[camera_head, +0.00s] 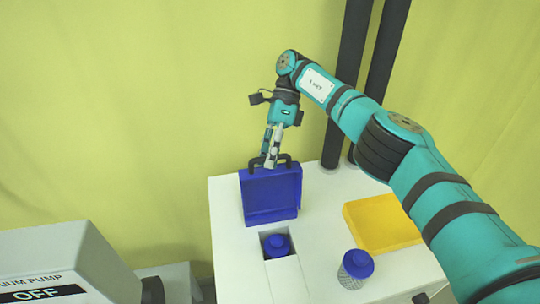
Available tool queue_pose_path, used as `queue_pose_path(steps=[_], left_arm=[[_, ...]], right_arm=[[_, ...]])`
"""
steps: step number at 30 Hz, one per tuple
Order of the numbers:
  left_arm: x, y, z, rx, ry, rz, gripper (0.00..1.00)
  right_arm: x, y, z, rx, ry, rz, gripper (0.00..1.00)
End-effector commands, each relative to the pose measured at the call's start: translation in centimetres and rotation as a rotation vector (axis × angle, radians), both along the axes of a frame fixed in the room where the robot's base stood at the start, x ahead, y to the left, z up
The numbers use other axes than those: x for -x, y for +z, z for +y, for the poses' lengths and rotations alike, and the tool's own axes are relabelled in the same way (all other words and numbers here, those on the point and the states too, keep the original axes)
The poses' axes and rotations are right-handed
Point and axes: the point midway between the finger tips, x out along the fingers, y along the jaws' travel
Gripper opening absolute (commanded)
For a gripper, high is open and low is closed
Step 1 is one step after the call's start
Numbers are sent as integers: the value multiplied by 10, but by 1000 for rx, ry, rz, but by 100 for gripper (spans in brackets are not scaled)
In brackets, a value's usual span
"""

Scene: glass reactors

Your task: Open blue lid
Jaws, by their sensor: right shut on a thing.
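The blue lid (272,193) is tilted up, nearly upright, at the back left of the white table. It has a dark handle (285,161) on its top edge. My right gripper (270,163) reaches down from above and is shut on the handle. Below the lid is a square opening (273,240) in the tabletop, uncovered, with a blue-capped object (277,246) inside. The lower part of that object is hidden in the opening. My left gripper is out of view.
A yellow tray (383,222) lies at the table's right. A blue-capped container (356,267) with a patterned body stands in front. Dark vertical posts (351,75) rise behind the table. A vacuum pump (60,262) marked OFF stands at lower left. The white table (229,225) has bare room at left.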

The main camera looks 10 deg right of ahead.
Motion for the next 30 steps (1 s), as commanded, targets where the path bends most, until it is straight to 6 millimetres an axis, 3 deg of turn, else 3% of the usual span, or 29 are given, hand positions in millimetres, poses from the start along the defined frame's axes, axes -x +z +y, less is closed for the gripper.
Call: queue_pose_path(steps=[3, 4, 7, 19, 30], left_arm=[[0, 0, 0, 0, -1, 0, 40], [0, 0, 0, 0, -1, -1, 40], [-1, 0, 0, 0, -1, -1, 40], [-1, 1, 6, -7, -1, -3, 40], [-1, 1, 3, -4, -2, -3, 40]], right_arm=[[1, -2, -1, 3, 2, 2, 0], [1, -2, -1, 3, 1, 1, 11], [0, -1, -1, 2, 1, 1, 23], [-1, 8, -1, 1, 1, -2, 23], [0, 64, 0, 5, 3, -3, 23]])
